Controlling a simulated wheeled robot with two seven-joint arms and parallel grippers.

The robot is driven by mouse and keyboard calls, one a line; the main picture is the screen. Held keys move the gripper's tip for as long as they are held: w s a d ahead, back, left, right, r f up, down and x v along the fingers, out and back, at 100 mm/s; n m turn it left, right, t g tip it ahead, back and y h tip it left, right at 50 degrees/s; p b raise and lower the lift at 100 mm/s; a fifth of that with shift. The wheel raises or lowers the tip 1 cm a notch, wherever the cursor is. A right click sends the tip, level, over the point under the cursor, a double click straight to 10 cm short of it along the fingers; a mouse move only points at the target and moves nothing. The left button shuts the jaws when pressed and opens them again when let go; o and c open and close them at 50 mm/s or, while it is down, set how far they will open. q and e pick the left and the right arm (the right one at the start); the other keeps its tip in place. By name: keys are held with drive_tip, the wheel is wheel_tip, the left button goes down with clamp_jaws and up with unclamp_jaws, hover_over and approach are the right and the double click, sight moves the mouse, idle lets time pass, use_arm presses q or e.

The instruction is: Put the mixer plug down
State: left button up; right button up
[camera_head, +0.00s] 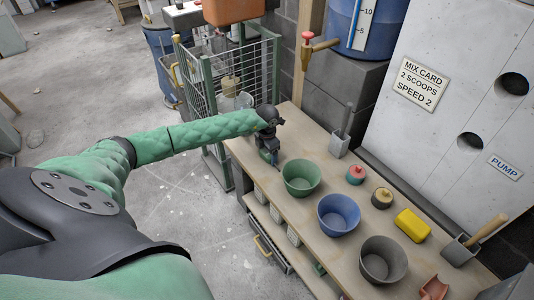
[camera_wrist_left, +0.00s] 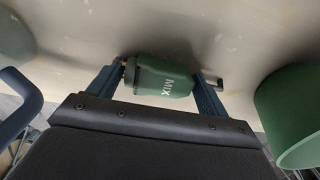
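The mixer plug (camera_wrist_left: 163,80) is a green block marked MIX, seen in the left wrist view between the two fingers of my left gripper (camera_wrist_left: 160,82). The fingers stand close on both sides of it, and whether both press on it is not clear. In the head view my left gripper (camera_head: 267,142) points down at the bench's (camera_head: 318,148) near left end, with a bit of green at its tips. The plug is low, at or just above the bench top; contact is hidden. My right gripper is not in view.
A green bucket (camera_head: 301,177) stands close to the right of my left gripper. A blue bucket (camera_head: 338,214), a grey bucket (camera_head: 382,260), a yellow block (camera_head: 412,225) and two small round items sit further along. A green mesh cage (camera_head: 240,75) stands behind, and a grey panel (camera_head: 450,110) at right.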

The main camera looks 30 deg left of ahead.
sight(267, 153)
use_arm(q)
drive_tip(key=shift+o, duration=1)
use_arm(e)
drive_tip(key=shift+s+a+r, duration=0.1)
use_arm(q)
drive_tip(key=shift+r+p, duration=0.4)
drive_tip(key=shift+r, duration=0.35)
wheel_tip(267, 153, up, 12)
drive_tip(key=b, duration=0.2)
drive_tip(key=shift+f+b, duration=0.2)
drive_tip(key=shift+b, duration=0.1)
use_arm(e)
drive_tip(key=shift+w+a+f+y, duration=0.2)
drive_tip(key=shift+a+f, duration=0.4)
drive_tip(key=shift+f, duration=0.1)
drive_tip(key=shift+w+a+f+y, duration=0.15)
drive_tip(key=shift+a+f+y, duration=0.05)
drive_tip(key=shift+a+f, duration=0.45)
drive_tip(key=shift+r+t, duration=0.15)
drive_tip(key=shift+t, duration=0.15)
